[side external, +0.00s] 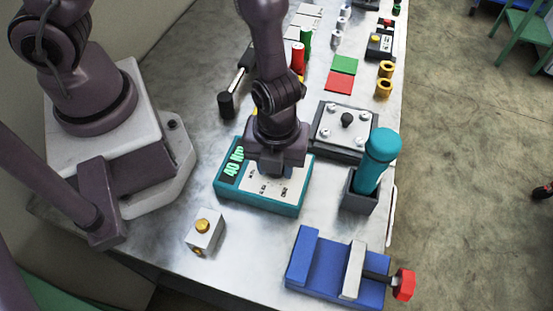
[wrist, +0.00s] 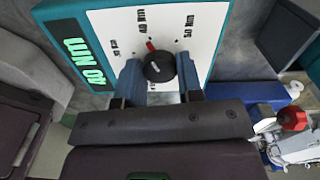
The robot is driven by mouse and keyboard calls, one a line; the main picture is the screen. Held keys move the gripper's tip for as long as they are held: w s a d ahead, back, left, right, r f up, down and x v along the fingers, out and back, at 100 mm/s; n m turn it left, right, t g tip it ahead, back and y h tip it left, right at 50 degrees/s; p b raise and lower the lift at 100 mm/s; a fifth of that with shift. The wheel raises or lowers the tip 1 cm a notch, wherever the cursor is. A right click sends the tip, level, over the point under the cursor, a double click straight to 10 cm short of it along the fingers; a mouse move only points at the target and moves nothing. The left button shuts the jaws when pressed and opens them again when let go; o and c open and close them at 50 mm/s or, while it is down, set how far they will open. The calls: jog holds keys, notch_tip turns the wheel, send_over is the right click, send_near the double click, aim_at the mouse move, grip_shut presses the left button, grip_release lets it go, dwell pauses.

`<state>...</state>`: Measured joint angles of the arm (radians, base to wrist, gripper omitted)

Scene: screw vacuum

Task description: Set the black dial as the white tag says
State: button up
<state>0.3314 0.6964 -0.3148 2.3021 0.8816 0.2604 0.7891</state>
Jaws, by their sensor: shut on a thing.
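The teal box (side external: 258,206) has a white face with several torque labels and a dark display reading "40 Nm" in green (wrist: 83,62). The black dial (wrist: 157,66) sits on the white face in the wrist view. Its red pointer (wrist: 150,45) points up and slightly left, toward the "40 Nm" label (wrist: 141,20). A "50 Nm" label (wrist: 186,26) is to the right, and another label is to the left. My gripper (side external: 272,168) is over the box, its two blue fingers shut on the dial from both sides. In the side view it hides the dial. I cannot make out a separate white tag.
A teal-handled tool (side external: 376,160) stands in a dark holder right of the box. A plate with screws (side external: 343,124) is behind it. A blue vise (side external: 323,266) with a red knob and a small block with a brass knob (side external: 204,233) are in front.

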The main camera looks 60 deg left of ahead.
jog(key=shift+m, duration=0.6)
jog(key=o, duration=0.9)
jog(key=shift+r, duration=0.1)
notch_tip(320, 180, up, 13)
jog(key=shift+f, duration=0.1)
